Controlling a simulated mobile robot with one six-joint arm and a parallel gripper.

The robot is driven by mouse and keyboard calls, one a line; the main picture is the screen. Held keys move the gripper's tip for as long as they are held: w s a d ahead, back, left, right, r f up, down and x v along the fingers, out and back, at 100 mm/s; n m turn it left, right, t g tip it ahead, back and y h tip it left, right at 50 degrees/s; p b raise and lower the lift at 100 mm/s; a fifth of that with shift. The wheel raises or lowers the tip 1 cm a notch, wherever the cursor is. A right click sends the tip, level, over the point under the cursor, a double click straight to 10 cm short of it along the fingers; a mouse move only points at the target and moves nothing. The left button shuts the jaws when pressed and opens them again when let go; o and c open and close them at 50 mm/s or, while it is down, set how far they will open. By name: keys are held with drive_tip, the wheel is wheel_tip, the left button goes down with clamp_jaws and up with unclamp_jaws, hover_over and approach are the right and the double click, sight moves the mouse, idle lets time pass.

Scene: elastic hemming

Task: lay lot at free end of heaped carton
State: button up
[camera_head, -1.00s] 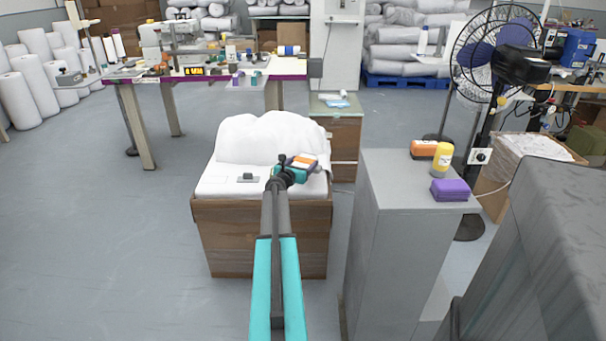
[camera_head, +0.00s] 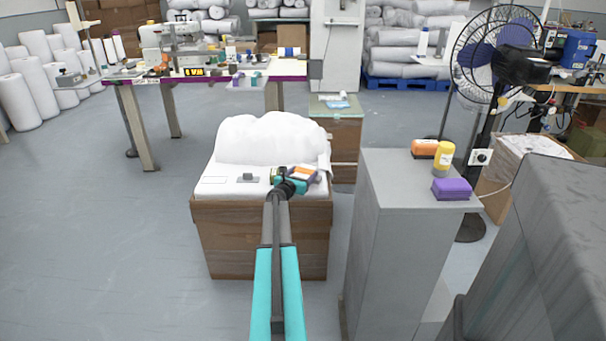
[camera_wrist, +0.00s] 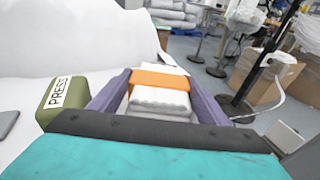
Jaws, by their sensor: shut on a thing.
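The lot, a white folded stack with an orange band (camera_wrist: 160,79), is between the purple fingers of my gripper (camera_wrist: 160,74) in the wrist view. My gripper (camera_head: 303,175) is shut on it, over the right front part of the carton's top in the head view. The carton (camera_head: 262,240) is brown, with a white heap (camera_head: 265,140) along its back and a flat white strip in front. A green block marked PRESS (camera_wrist: 62,98) sits just left of the left finger. I cannot tell whether the lot touches the white surface.
A small grey item (camera_head: 248,179) lies on the flat strip, left of the gripper. A grey cabinet (camera_head: 400,230) stands to the right, with a purple block (camera_head: 452,188), a yellow bottle (camera_head: 443,155) and an orange item (camera_head: 424,148) on top. Floor left of the carton is clear.

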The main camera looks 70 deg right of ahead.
drive_tip(key=shift+f, duration=0.15)
drive_tip(key=o, duration=1.1)
drive_tip(key=shift+r, duration=0.25)
drive_tip(key=a+r, duration=0.1)
drive_tip(key=a, duration=1.1)
drive_tip(key=shift+r+p, duration=0.35)
drive_tip(key=shift+p, duration=0.1)
drive_tip(key=shift+w+d, duration=0.1)
